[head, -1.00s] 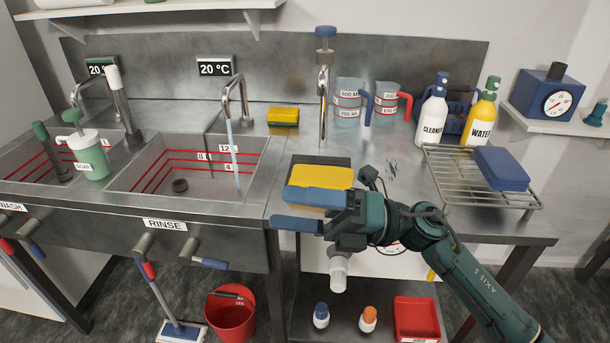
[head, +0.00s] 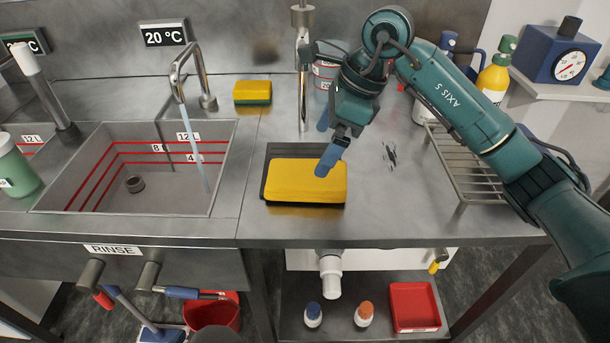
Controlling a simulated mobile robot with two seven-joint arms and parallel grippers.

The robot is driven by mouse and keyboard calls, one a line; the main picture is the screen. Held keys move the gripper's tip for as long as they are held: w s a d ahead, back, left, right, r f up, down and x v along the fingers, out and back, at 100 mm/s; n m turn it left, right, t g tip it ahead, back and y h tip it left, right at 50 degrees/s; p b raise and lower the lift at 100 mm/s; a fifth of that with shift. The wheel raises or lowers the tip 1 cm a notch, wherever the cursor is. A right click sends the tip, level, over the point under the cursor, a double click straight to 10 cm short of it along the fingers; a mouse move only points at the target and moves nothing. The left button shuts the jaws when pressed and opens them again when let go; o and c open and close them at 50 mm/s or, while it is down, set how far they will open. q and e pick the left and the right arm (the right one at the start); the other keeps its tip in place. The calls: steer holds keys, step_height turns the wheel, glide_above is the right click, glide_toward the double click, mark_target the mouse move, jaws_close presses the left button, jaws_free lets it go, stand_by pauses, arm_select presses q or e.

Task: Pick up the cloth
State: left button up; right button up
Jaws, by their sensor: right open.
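A yellow cloth (head: 298,181), flat and roughly rectangular, lies on a dark mat (head: 284,151) on the steel bench right of the rinse sink. My right gripper (head: 323,149), with blue fingers, is open and empty. It is above the back right part of the cloth, and its nearer fingertip overlaps the cloth in the picture. Whether that fingertip touches the cloth, I cannot tell. My left gripper is not in view.
The rinse sink (head: 65,176) with running tap (head: 184,75) is on the left. A yellow-green sponge (head: 252,92) lies behind the cloth. A wire rack (head: 470,172) and bottles (head: 493,80) stand right, partly behind my arm.

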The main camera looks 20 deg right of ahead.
mark_target(308, 173)
steer(key=shift+x, duration=1)
steer(key=shift+s+p+x, duration=0.15)
steer(key=shift+p+x, duration=0.05)
steer(key=shift+x, duration=1.2)
steer(key=shift+s+p+x, duration=0.2)
steer(key=shift+x, duration=1.15)
steer(key=shift+c, duration=0.2)
steer(key=c, duration=1)
steer(key=shift+r, duration=0.1)
